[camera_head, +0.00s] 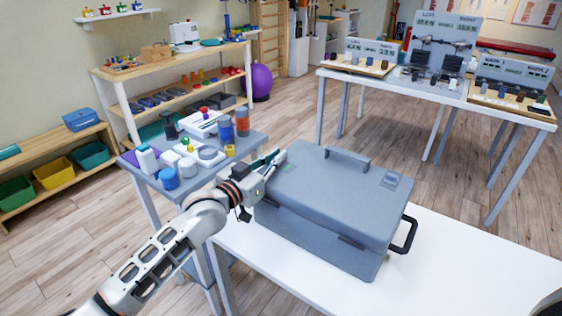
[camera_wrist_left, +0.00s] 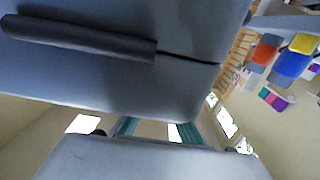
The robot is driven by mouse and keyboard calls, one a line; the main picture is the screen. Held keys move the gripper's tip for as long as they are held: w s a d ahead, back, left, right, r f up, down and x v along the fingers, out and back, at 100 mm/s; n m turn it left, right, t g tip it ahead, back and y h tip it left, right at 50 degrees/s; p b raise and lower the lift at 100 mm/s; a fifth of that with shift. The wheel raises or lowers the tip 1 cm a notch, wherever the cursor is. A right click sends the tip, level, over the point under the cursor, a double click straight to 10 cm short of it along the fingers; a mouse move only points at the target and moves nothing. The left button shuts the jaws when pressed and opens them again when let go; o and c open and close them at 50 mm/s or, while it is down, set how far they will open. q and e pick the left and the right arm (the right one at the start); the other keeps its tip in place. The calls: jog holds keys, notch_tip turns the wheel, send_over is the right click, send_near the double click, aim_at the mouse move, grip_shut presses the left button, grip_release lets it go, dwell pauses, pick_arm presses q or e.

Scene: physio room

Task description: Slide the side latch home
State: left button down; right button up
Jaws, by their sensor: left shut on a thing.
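A blue-grey case (camera_head: 335,190) lies closed on the white table, and its wall fills the top of the left wrist view (camera_wrist_left: 120,85). My left gripper (camera_head: 270,162) reaches from the left to the case's upper left end. Its fingers are shut on a small part there, which I take to be the side latch. The latch itself is hidden behind the fingers in the head view and cannot be made out in the wrist view. My right gripper is not in view.
The white table (camera_head: 460,265) is bare to the right of the case. A black side handle (camera_head: 405,236) sticks out there, and a grey handle (camera_head: 346,157) rises from the lid. A crowded grey side table (camera_head: 200,185) stands close behind my left arm.

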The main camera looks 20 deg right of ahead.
pick_arm(q)
jog(key=shift+w+a, duration=0.1)
jog(key=c, duration=2.2)
grip_release()
jog(key=shift+o, duration=0.2)
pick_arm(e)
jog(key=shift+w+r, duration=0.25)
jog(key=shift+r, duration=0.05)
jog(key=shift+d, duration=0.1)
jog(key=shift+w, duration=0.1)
pick_arm(q)
jog(key=v, duration=1.2)
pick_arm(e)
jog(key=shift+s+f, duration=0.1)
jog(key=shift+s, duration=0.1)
